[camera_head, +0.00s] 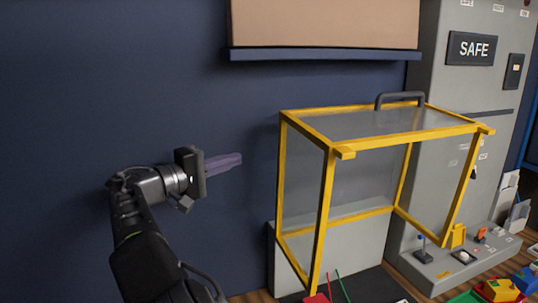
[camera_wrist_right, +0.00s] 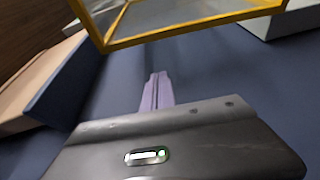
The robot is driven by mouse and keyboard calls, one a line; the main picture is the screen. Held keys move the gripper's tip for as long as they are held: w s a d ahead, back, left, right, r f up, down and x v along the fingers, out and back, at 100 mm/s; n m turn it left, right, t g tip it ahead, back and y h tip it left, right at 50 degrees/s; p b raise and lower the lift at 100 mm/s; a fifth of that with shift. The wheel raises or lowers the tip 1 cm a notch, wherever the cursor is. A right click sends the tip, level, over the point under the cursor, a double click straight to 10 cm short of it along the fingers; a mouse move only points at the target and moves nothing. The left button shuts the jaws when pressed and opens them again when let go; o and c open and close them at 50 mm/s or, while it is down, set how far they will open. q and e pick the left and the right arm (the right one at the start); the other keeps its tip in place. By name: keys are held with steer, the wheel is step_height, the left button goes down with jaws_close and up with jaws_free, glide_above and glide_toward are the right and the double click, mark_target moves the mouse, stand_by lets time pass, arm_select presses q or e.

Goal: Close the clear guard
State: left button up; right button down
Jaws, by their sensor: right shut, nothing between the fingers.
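The clear guard (camera_head: 345,180) is a see-through box with a yellow frame and a dark handle (camera_head: 400,97) on its top. It stands right of the middle in the head view, and part of its yellow frame (camera_wrist_right: 190,30) shows at the top of the right wrist view. My right gripper (camera_head: 238,160) is to the left of the guard, apart from it, with its purple fingers pointing right. The fingers (camera_wrist_right: 156,90) are together with nothing between them. My left gripper is not in view.
A grey cabinet with a SAFE sign (camera_head: 471,48) stands behind the guard at the right. A tan board with a dark ledge (camera_head: 325,54) is on the blue wall above. Small parts lie on a grey base (camera_head: 440,270) at the lower right, with colored blocks (camera_head: 500,290) nearby.

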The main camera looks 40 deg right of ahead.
steer(key=d+p, duration=0.1)
steer(key=d, duration=0.2)
steer(key=d+p, duration=0.1)
steer(key=d, duration=0.3)
steer(key=d+p, duration=0.1)
steer(key=d, duration=0.2)
steer(key=shift+w+d+r+p, duration=0.15)
steer(key=shift+d+r+p, duration=0.15)
steer(key=shift+p, duration=0.1)
steer(key=shift+s+a+f, duration=0.15)
steer(key=shift+s+a, duration=0.15)
steer(key=shift+s, duration=0.3)
steer(key=shift+s+a+f, duration=0.1)
steer(key=shift+s+a, duration=0.15)
steer(key=shift+s, duration=0.4)
steer(key=shift+s+a+f, duration=0.15)
steer(key=shift+s+a, duration=0.15)
steer(key=shift+s, duration=0.3)
